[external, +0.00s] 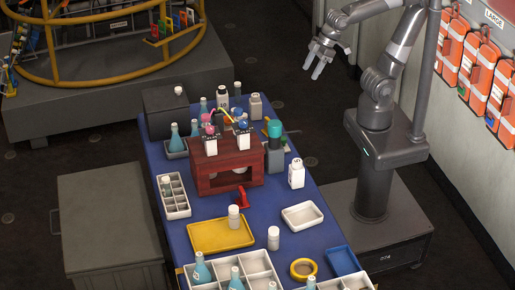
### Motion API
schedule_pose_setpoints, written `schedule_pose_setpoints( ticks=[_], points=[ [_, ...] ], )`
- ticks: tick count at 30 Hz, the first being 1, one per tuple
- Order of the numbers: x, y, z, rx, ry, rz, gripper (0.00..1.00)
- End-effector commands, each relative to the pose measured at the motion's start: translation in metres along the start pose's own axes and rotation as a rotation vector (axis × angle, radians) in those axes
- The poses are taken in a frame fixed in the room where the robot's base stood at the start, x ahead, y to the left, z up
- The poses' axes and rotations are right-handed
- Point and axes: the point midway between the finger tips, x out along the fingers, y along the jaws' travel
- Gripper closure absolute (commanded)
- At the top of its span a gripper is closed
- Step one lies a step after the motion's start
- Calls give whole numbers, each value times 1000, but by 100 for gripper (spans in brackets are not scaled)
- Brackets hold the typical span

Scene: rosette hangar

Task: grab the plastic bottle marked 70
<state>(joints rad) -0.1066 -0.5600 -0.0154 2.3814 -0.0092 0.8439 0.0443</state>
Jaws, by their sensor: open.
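Several white plastic bottles stand on the blue-topped table (285,228). One with dark marks (296,174) stands upright near the table's right edge. Another marked bottle (222,97) and a plain-looking one (255,107) stand at the far end. Smaller white bottles stand by the yellow tray (234,217) and in front of it (273,238). The marks are too small to read, so I cannot tell which bottle is 70. My gripper (312,72) is open and empty, raised in the air beyond the table's far right side, apart from every bottle.
A white tray (302,216), yellow tape roll (303,268) and blue tray (343,261) lie nearer. Divided white boxes fill the front edge. A grey cabinet (105,215) stands left.

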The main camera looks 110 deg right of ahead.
Motion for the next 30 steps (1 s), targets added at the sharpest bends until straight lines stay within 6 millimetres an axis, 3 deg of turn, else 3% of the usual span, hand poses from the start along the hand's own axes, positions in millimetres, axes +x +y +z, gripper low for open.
schedule_pose_setpoints(
  ticks=[6,15,24,30],
  points=[
    [36,-39,-60,-52,-26,-40,41],
    [102,-112,-123,-122,-51,-79,41],
    [186,-208,-155,-201,-71,-109,41],
    [248,-280,-153,-261,-82,-123,41]
  ],
)
